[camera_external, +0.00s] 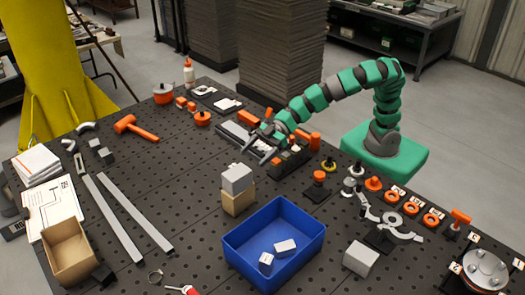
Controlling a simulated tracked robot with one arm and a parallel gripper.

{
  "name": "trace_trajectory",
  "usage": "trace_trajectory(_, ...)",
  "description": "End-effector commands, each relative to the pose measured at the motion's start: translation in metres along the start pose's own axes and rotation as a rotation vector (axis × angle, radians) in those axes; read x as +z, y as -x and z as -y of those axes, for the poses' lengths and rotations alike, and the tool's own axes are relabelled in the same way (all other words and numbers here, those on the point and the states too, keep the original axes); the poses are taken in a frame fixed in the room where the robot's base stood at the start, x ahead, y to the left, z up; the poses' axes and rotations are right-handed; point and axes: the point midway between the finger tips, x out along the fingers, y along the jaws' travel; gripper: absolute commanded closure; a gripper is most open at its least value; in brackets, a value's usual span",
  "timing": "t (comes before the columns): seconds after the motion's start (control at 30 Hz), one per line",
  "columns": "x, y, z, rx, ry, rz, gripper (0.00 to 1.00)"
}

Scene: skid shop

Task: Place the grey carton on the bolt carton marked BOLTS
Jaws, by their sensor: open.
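A light grey carton (237,179) sits on top of a tan carton (238,202), just left of the blue bin. The tan carton may be the bolt carton, but I cannot read any marking on it. The grey carton rests upright and roughly lined up with it, and nothing holds it. My gripper (256,152) is open and empty, behind and slightly to the right of the two cartons, apart from them. Another light grey block (360,258) stands on the table right of the blue bin.
A blue bin (243,237) with two small white boxes stands at front centre. An open cardboard box (54,252) is at front left, near two long metal bars (118,222). Orange knobs and clamps crowd the right side. The perforated table (190,195) is clear left of the cartons.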

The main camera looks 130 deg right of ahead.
Motion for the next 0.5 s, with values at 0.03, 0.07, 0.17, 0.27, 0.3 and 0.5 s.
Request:
trace_trajectory(0.03, -0.001, 0.007, 0.001, -0.001, -0.001, 0.0, 0.24)
trace_trajectory(0.07, -0.001, 0.011, 0.001, 0.0, -0.001, 0.0, 0.24)
trace_trajectory(0.17, -0.001, 0.021, 0.001, -0.001, 0.0, 0.0, 0.24)
trace_trajectory(0.27, -0.001, 0.026, 0.001, -0.002, 0.0, -0.001, 0.24)
trace_trajectory(0.3, -0.001, 0.027, 0.001, -0.002, 0.0, -0.001, 0.24)
trace_trajectory(0.5, 0.0, 0.028, 0.001, -0.002, 0.0, -0.001, 0.24)
